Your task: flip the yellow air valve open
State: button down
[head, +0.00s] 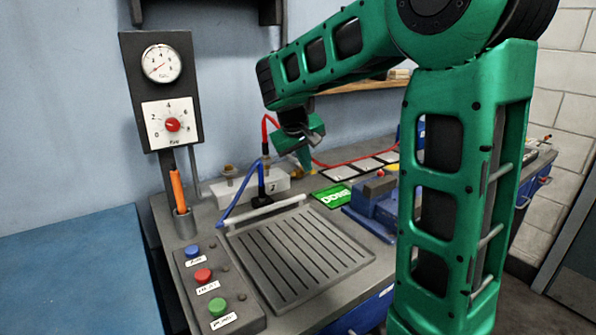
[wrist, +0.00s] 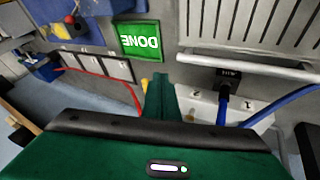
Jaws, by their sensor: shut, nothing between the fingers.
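A small yellow piece (wrist: 144,85), which looks like the air valve's handle, shows in the wrist view just left of my fingers. Most of the valve is hidden behind my gripper, so I cannot tell its position or whether my fingers touch it. My gripper (wrist: 161,82) is shut and empty, its green fingers together and pointing down at the bench. In the head view my gripper (head: 306,163) is low over the back of the bench, by the red hose and right of the white block (head: 248,187).
A blue hose (head: 238,202) runs from a black connector (head: 263,180). A red hose (wrist: 100,75) passes left of my fingers in the wrist view. A green DONE plate (wrist: 140,41), a slotted grey tray (head: 300,255) and a blue fixture (head: 372,208) are nearby. A gauge panel (head: 160,95) stands left.

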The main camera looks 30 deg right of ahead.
jog(key=w+a+n+t, duration=0.1)
jog(key=w+a, duration=0.2)
jog(key=w, duration=0.3)
jog(key=shift+w+r+h, duration=0.25)
jog(key=shift+r+h, duration=0.05)
jog(key=shift+r, duration=0.15)
jog(key=shift+d, duration=0.1)
jog(key=x, duration=0.9)
jog(key=shift+f, duration=0.15)
jog(key=d, duration=0.3)
jog(key=shift+w+d+f, duration=0.1)
jog(key=shift+w+f, duration=0.1)
jog(key=shift+f, duration=0.05)
jog(key=shift+d, duration=0.6)
jog(key=shift+a, duration=0.25)
jog(key=shift+d, duration=0.1)
